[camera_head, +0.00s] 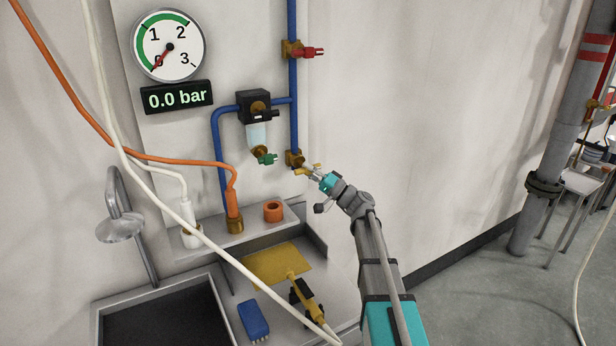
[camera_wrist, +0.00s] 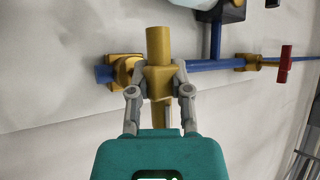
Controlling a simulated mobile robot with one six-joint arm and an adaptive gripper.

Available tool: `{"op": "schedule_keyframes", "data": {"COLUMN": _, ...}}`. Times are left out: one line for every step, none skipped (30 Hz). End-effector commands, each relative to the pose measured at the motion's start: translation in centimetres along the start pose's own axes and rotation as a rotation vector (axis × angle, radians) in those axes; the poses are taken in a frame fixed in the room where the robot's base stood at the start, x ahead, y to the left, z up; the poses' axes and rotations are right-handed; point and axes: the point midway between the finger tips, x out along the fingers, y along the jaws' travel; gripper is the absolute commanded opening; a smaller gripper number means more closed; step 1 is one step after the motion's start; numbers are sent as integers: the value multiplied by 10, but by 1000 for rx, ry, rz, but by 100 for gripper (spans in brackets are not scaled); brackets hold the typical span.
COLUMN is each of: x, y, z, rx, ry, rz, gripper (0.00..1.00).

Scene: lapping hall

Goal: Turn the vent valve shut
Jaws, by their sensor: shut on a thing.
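A brass valve with a yellow lever sits at the lower end of the vertical blue pipe; no label shows, but I take it as the vent valve (camera_head: 293,158). The valve body also shows in the wrist view (camera_wrist: 122,71). Its yellow lever (camera_wrist: 160,42) lies across the line of the pipe. My gripper (camera_head: 315,172) reaches it from the lower right. In the wrist view my gripper (camera_wrist: 160,88) is shut on the lever, one finger on each side. The fingers hide part of the lever's sides.
A red-handled valve (camera_head: 307,51) sits higher on the same pipe. A filter with a green knob (camera_head: 265,157) is close left. The round gauge (camera_head: 169,46) points near 0 and the display (camera_head: 177,97) reads 0.0 bar. Orange and white hoses hang at left. The wall at right is clear.

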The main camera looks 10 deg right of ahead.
Motion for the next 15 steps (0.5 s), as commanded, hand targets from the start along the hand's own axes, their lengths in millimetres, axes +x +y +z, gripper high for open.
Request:
{"op": "schedule_keyframes", "data": {"x": 0, "y": 2, "z": 0, "rx": 10, "ry": 9, "rz": -6, "gripper": 0}}
{"op": "schedule_keyframes", "data": {"x": 0, "y": 1, "z": 0, "rx": 15, "ry": 14, "rz": -10, "gripper": 0}}
{"op": "schedule_keyframes", "data": {"x": 0, "y": 1, "z": 0, "rx": 20, "ry": 18, "rz": -13, "gripper": 0}}
{"op": "schedule_keyframes", "data": {"x": 0, "y": 1, "z": 0, "rx": 23, "ry": 21, "rz": -15, "gripper": 0}}
{"op": "schedule_keyframes", "data": {"x": 0, "y": 1, "z": 0, "rx": 26, "ry": 23, "rz": -16, "gripper": 0}}
{"op": "schedule_keyframes", "data": {"x": 0, "y": 1, "z": 0, "rx": 28, "ry": 25, "rz": -18, "gripper": 0}}
{"op": "schedule_keyframes", "data": {"x": 0, "y": 0, "z": 0, "rx": 30, "ry": 26, "rz": -19, "gripper": 0}}
{"op": "schedule_keyframes", "data": {"x": 0, "y": 0, "z": -1, "rx": 30, "ry": 26, "rz": -19, "gripper": 0}}
{"op": "schedule_keyframes", "data": {"x": 0, "y": 0, "z": -1, "rx": 31, "ry": 26, "rz": -19, "gripper": 0}}
{"op": "schedule_keyframes", "data": {"x": 0, "y": 0, "z": -1, "rx": 31, "ry": 27, "rz": -19, "gripper": 0}}
{"op": "schedule_keyframes", "data": {"x": 0, "y": 0, "z": -1, "rx": 31, "ry": 27, "rz": -19, "gripper": 0}}
{"op": "schedule_keyframes", "data": {"x": 0, "y": 0, "z": -1, "rx": 31, "ry": 26, "rz": -19, "gripper": 0}}
{"op": "schedule_keyframes", "data": {"x": 0, "y": 0, "z": -1, "rx": 31, "ry": 26, "rz": -19, "gripper": 0}}
{"op": "schedule_keyframes", "data": {"x": 0, "y": 0, "z": -1, "rx": 31, "ry": 26, "rz": -19, "gripper": 0}}
{"op": "schedule_keyframes", "data": {"x": 0, "y": 0, "z": -1, "rx": 31, "ry": 26, "rz": -19, "gripper": 0}}
